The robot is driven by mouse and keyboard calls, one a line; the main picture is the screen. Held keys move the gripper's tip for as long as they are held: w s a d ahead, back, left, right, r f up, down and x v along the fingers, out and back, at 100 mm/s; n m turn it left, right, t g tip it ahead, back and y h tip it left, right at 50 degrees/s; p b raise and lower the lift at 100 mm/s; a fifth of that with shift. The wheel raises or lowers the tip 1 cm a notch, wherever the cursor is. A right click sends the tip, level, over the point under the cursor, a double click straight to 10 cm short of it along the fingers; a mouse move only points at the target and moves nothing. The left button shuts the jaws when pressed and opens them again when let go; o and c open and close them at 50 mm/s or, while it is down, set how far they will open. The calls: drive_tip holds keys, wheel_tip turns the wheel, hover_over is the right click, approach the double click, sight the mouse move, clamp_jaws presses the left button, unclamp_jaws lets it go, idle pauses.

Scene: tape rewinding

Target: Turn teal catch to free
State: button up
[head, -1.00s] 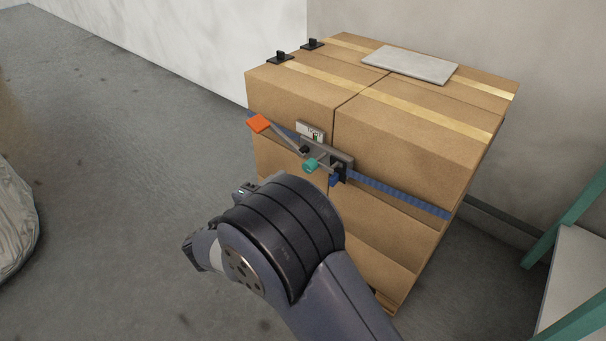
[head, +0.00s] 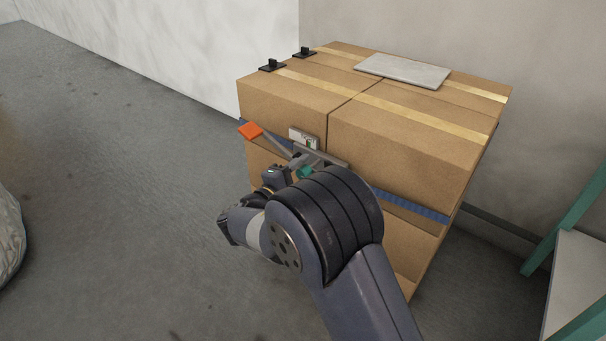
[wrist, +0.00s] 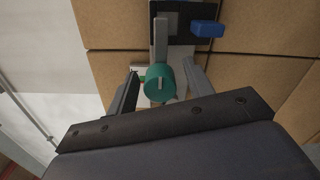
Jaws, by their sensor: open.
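The teal catch (wrist: 160,83) is a round knob on a grey metal plate, between the two open fingers of my gripper (wrist: 160,88) in the wrist view. I cannot tell whether the fingers touch it. In the head view a small part of the teal catch (head: 304,172) shows just above my arm, which hides my fingertips. A lever with an orange end (head: 250,131) reaches left from the same metal mechanism. A small white label (head: 303,138) sits above the mechanism; its marks are too small to read.
The mechanism is on a blue strap (head: 411,206) around stacked cardboard boxes (head: 405,150). A grey slab (head: 402,70) and black clips (head: 272,66) lie on top. A blue block (wrist: 207,29) stands out near the catch.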

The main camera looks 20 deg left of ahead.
drive_tip(key=c, duration=1)
drive_tip(key=shift+o, duration=0.2)
drive_tip(key=shift+p, duration=0.3)
drive_tip(key=n+p, duration=0.1)
drive_tip(key=p, duration=0.1)
drive_tip(key=n+p, duration=0.1)
drive_tip(key=n, duration=0.1)
drive_tip(key=shift+r+n+p, duration=0.25)
drive_tip(key=shift+n+p, duration=0.05)
drive_tip(key=shift+p, duration=0.05)
drive_tip(key=n+p, duration=0.4)
drive_tip(key=shift+n, duration=0.3)
drive_tip(key=n+p, duration=0.4)
drive_tip(key=n, duration=0.1)
drive_tip(key=shift+f, duration=0.1)
drive_tip(key=shift+f+n+p, duration=0.15)
drive_tip(key=shift+n+p, duration=1.2)
drive_tip(key=shift+n, duration=0.95)
